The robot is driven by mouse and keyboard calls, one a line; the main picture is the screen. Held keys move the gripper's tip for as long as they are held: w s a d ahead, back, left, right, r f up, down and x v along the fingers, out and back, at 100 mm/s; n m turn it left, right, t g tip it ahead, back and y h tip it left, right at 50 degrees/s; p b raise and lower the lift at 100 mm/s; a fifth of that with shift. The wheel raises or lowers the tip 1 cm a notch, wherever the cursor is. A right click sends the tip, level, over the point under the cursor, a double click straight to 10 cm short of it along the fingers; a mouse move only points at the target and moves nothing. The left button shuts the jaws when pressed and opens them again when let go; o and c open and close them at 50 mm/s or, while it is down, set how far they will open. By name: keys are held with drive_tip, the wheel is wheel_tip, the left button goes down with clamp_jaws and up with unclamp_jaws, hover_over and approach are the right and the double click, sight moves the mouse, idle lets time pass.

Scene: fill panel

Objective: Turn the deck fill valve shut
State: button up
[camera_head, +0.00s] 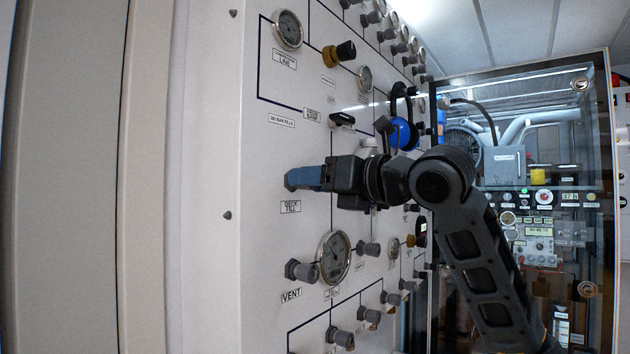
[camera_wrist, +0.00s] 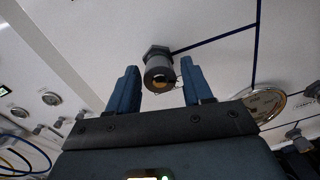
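My gripper (camera_head: 303,178) is at the panel (camera_head: 215,270), just above the "DECK FILL" label (camera_head: 291,207). In the head view its blue fingers hide most of the valve there. In the wrist view, a grey round valve knob (camera_wrist: 158,68) with a hex base and a brass-coloured centre stands out from the white panel. My gripper (camera_wrist: 160,82) has its two blue fingers spread, one on each side of the knob, with a visible gap on both sides. The knob's exact depth between the fingers cannot be told.
A "VENT" knob (camera_head: 301,270) and a round gauge (camera_head: 334,257) sit below my gripper. A black-and-yellow knob (camera_head: 340,53) and a gauge (camera_head: 288,29) are above. Several more knobs line the panel to the right. A glass-fronted cabinet (camera_head: 600,200) stands at the right.

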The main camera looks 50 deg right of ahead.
drive_tip(key=c, duration=0.8)
